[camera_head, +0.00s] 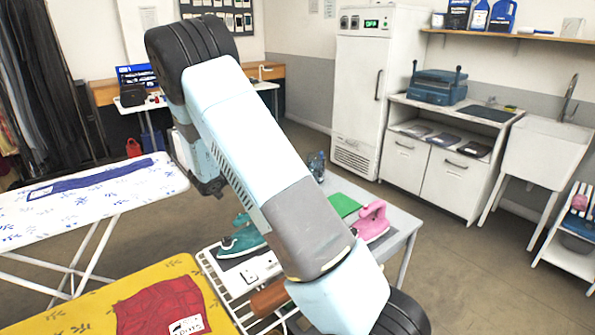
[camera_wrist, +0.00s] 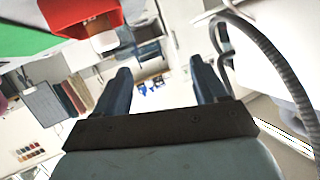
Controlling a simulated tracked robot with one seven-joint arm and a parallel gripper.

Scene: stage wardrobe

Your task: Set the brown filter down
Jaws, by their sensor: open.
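I cannot make out a brown filter for certain in either view. A brown rounded piece (camera_head: 268,298) lies at the white wire rack, partly behind my arm in the head view; I cannot tell whether it is the filter. My gripper (camera_wrist: 162,82) is open in the wrist view, with its two dark fingers wide apart and nothing held between them. In the head view my arm crosses the middle of the picture, and the fingers cannot be made out.
A teal iron (camera_head: 241,238) and a pink iron (camera_head: 373,220) stand on the table (camera_head: 402,222) on either side of my arm. A white ironing board (camera_head: 105,208) and a yellow one (camera_head: 75,308) with red cloth are at left. Open floor lies at right.

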